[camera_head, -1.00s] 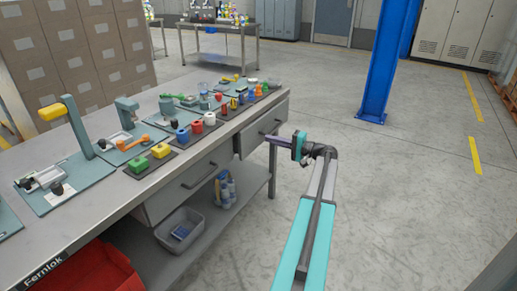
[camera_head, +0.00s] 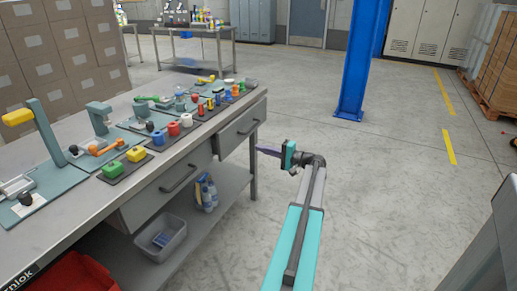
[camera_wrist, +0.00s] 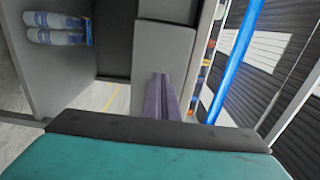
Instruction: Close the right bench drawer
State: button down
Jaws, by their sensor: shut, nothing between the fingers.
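In the wrist view, my purple fingers (camera_wrist: 162,97) lie together in front of a grey panel (camera_wrist: 165,55), probably the right drawer's front. Contact is unclear there.
The bench top (camera_head: 75,215) carries small tools and coloured blocks. Bottles (camera_head: 207,192) and a grey bin (camera_head: 160,238) stand on its lower shelf. A red bin (camera_head: 80,275) is at the near left. A blue column (camera_head: 355,75) stands beyond. Open floor (camera_head: 400,190) lies to the right.

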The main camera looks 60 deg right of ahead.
aim_at(231, 140)
jog(key=w, duration=0.4)
jog(key=w+a, duration=0.1)
jog(key=w, duration=0.7)
jog(key=shift+w+a, duration=0.15)
jog(key=shift+w, duration=0.2)
